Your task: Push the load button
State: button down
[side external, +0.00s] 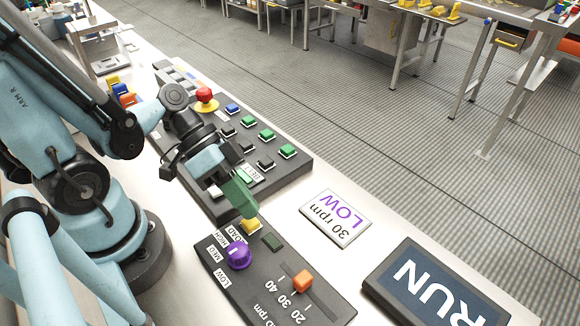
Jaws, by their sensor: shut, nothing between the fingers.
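The yellow load button (251,227) sits on the far-left corner of the dark control box (218,256), beside a white label (233,233) that seems to read LOAD. My gripper (247,212) points down at the button with its greenish fingers shut and empty. The fingertips are right at the button and hide its upper part. I cannot tell whether they touch it or stop just above.
The same box carries a purple knob (239,255), an orange slider (302,281) and a dark green button (272,241). Behind is a larger panel (290,172) with coloured buttons and a red emergency knob (204,95). A LOW sign (335,218) and RUN display (425,290) lie to the right.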

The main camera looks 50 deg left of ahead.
jog(key=shift+f, duration=0.1)
jog(key=shift+f, duration=0.35)
dwell(0.6)
jog(key=shift+r, duration=0.45)
jog(key=shift+r, duration=2.5)
